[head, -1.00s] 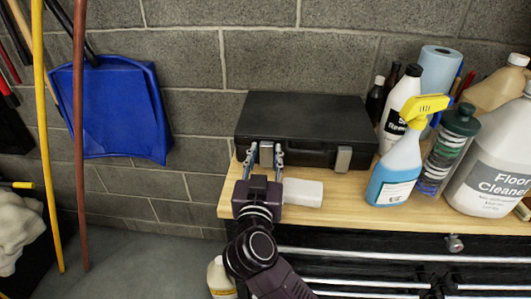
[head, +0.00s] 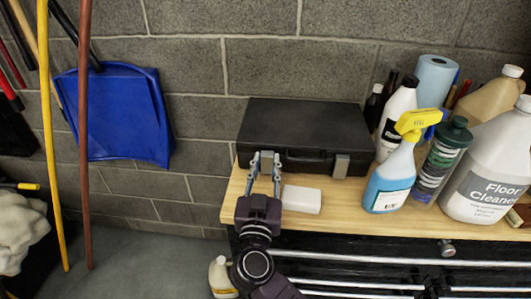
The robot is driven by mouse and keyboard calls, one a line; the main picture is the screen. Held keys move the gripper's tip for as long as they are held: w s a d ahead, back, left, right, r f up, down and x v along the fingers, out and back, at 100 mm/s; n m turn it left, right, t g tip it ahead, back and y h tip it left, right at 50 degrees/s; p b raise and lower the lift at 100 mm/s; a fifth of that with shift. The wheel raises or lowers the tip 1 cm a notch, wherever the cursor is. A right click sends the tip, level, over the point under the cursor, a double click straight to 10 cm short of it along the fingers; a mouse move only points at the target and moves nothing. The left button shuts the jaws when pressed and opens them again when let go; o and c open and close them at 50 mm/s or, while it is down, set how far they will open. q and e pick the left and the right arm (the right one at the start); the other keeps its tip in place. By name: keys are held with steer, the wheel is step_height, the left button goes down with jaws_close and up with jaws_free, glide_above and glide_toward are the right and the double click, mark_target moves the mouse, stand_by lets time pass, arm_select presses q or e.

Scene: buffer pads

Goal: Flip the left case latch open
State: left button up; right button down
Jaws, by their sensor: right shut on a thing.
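A black case (head: 305,125) lies closed on the wooden bench top, against the block wall. Its left latch (head: 266,158) is grey and sits on the front face, largely hidden by my fingers. The grey right latch (head: 340,166) is clear of me, with the handle between the two. My right gripper (head: 265,160) reaches in from the front edge, its fingertips closed in on the left latch, one on each side. I cannot tell how far the latch is turned. My left gripper is not in view.
A white block (head: 301,199) lies just right of my right gripper. A blue spray bottle (head: 391,175), a green-capped bottle (head: 440,160) and a floor cleaner jug (head: 487,170) crowd the right side. A blue dustpan (head: 120,115) hangs at left.

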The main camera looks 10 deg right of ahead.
steer(key=shift+s+f+b, duration=0.15)
steer(key=shift+f+b, duration=0.1)
steer(key=shift+b, duration=0.1)
steer(key=shift+s+f+t+b, duration=0.1)
steer(key=shift+f+t+b, duration=0.05)
steer(key=shift+t+b, duration=0.3)
steer(key=shift+s+t, duration=0.1)
steer(key=shift+t, duration=0.15)
steer(key=c, duration=1.9)
jaws_free()
steer(key=shift+s, duration=0.1)
